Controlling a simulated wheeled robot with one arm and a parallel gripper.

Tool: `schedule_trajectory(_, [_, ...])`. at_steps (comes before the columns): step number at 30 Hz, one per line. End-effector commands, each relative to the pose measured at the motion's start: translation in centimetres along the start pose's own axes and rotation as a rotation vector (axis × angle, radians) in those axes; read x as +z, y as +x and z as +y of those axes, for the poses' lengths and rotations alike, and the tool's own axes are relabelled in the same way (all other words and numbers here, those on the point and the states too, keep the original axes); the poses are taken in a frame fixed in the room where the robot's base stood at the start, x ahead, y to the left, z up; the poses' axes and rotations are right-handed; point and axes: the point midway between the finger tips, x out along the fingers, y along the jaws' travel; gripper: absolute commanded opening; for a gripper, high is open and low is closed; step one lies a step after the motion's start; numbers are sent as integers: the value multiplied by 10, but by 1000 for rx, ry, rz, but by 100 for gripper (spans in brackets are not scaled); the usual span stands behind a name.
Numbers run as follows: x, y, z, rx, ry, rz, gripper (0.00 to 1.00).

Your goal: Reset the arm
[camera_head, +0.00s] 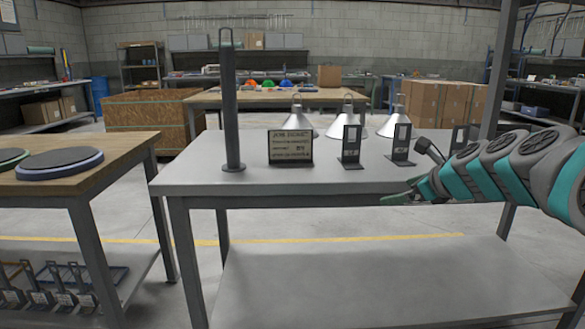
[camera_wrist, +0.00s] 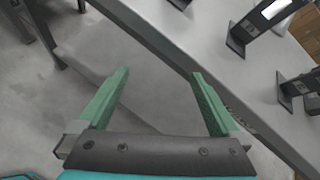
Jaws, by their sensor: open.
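My arm reaches in from the right in the head view, and my gripper (camera_head: 403,197) is at the front edge of the grey table (camera_head: 240,188), toward its right side. In the wrist view my gripper (camera_wrist: 160,85) shows two green fingers spread wide apart with nothing between them. Below the fingers is grey floor, with the table's edge running diagonally past the right finger. The gripper looks apart from the stands on the table.
On the table stand a tall dark post (camera_head: 230,110), a job ticket sign (camera_head: 290,148), small black stands (camera_head: 351,147) and silver lamp hoods (camera_head: 297,122). A wooden table (camera_head: 120,150) with round discs (camera_head: 60,163) is at left. The lower shelf (camera_head: 380,280) is bare.

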Motion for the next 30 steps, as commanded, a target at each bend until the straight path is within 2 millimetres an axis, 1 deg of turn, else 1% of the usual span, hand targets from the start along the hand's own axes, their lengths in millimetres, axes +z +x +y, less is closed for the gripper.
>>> schedule_trajectory(1, [0,-1,18,30,-72,15,99])
schedule_trajectory(2, [-2,-1,29,51,-120,25,99])
schedule_trajectory(5, [-11,-2,75,142,-310,64,99])
schedule_trajectory(6, [-17,-5,97,188,-407,81,99])
schedule_trajectory(8, [-29,-11,134,268,-571,104,99])
schedule_trajectory(9, [-40,-17,159,332,-690,118,99])
schedule_trajectory(11, [-59,-28,195,429,-869,134,99])
schedule_trajectory(12, [-74,-38,218,496,-987,140,99])
schedule_trajectory(14, [-97,-54,248,606,-1159,143,99])
schedule_trajectory(15, [-114,-66,267,680,-1273,141,99])
schedule_trajectory(17, [-140,-86,292,798,-1436,128,99])
schedule_trajectory(18, [-159,-101,307,881,-1539,115,99])
schedule_trajectory(20, [-184,-123,325,998,-1681,89,99])
schedule_trajectory(21, [-202,-138,335,1079,-1761,67,99])
schedule_trajectory(24, [-236,-170,351,1246,-1921,7,99])
schedule_trajectory(27, [-260,-193,360,1375,-2014,-50,99])
schedule_trajectory(30, [-272,-205,363,1438,-2063,-86,99])
